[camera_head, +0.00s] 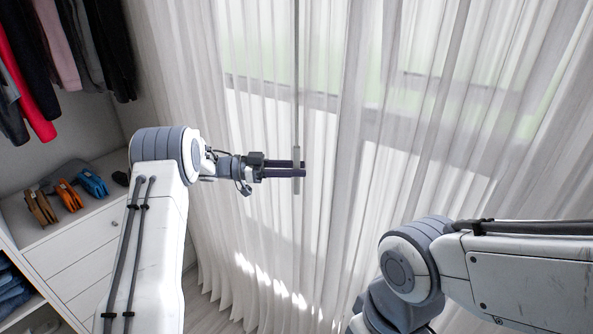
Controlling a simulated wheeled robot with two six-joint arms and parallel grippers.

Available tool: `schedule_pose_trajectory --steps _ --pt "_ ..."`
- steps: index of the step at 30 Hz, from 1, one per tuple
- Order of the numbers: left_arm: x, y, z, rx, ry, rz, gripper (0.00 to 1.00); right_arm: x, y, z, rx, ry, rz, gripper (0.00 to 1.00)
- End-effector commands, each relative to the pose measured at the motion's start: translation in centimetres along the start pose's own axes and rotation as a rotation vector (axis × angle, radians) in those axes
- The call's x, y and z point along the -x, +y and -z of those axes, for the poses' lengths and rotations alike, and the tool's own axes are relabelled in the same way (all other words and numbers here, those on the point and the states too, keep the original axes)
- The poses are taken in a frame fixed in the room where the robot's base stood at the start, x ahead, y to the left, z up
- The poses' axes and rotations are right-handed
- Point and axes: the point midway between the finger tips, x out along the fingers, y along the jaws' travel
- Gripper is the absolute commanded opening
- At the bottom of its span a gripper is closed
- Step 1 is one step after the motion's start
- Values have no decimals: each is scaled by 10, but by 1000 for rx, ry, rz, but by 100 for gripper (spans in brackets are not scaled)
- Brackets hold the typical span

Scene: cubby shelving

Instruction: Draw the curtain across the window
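A white sheer curtain (385,190) hangs in folds across the window (400,65), with daylight showing through it. A thin grey wand (296,60) hangs in front of the curtain, and its thicker pale handle (297,187) is at the lower end. My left gripper (299,168) reaches in from the left, with its dark fingers close together on either side of the handle, seemingly shut on it. The part of the handle behind the near finger is hidden. My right arm shows at the lower right, but its gripper is out of view.
A white drawer unit (75,250) stands at the left with brown, orange and blue items (70,195) on top. Dark, pink and red clothes (60,50) hang above it. The space just in front of the curtain, right of my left gripper, is clear.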

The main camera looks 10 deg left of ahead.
Motion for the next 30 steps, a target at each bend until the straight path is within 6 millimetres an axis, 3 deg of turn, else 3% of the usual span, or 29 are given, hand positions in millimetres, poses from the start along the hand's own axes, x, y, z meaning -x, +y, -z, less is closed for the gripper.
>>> schedule_pose_trajectory --steps 7,11,22,30 --pt "-3 1 -1 1 -1 -7 35 0 0 0 0 0 0 34" --pt "6 1 -2 0 -1 -5 35 -4 0 0 0 0 0 34" --pt "77 0 -4 -1 -2 1 35 -26 2 -1 0 0 0 34" --pt "104 0 -1 0 -1 -2 35 -31 2 -2 0 0 0 34"
